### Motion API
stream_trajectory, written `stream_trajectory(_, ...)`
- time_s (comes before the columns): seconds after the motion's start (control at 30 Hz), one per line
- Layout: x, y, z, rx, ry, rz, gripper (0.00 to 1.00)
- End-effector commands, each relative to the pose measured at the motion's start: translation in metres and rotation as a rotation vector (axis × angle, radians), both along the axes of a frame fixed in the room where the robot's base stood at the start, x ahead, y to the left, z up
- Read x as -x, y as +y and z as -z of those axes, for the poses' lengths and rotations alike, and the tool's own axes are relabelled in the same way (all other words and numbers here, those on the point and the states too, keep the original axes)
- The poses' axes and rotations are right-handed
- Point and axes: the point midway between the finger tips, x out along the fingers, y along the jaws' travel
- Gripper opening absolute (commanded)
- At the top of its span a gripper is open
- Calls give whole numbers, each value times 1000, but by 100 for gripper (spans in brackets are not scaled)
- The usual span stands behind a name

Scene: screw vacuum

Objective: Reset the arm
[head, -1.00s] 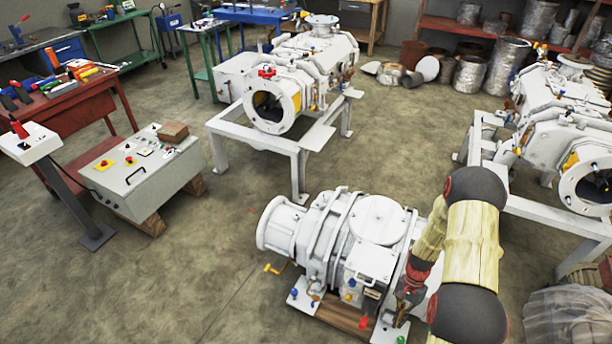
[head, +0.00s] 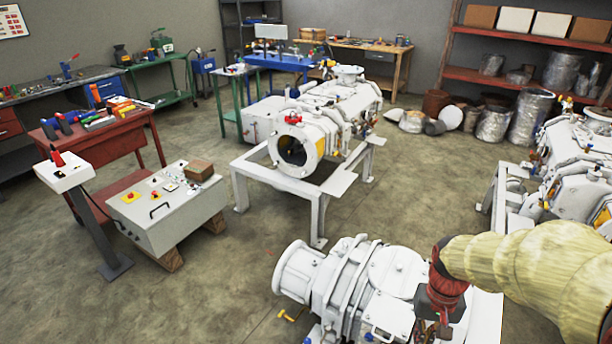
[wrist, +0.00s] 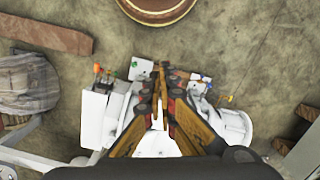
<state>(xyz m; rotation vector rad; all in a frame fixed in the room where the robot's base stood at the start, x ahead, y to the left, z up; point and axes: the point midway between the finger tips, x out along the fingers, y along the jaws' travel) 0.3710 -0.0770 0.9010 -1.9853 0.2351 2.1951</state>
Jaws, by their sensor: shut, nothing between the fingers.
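My arm, in a pale yellow cover, enters the head view from the right edge. Its red-and-dark wrist points down over the near white screw pump (head: 345,290). My gripper (wrist: 160,70) shows in the wrist view with its orange-brown fingers together and nothing between them. In the head view the gripper is small and partly cut off by the bottom edge. The pump's white body shows below the fingers in the wrist view (wrist: 232,125). I cannot tell the exact gap between the fingertips and the pump.
A second white pump (head: 300,145) rests on a white stand. Another pump (head: 575,165) is at the right. A control box (head: 165,210), a post-mounted panel (head: 65,177) and a red tool table (head: 100,145) stand left. Bare floor lies between them.

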Motion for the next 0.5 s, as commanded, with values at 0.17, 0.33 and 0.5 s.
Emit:
stream_trajectory(0.17,23,19,-47,20,-99,-57,0)
stream_trajectory(0.33,42,35,-85,37,-208,-98,0)
stream_trajectory(0.5,58,50,-120,55,-337,-138,0)
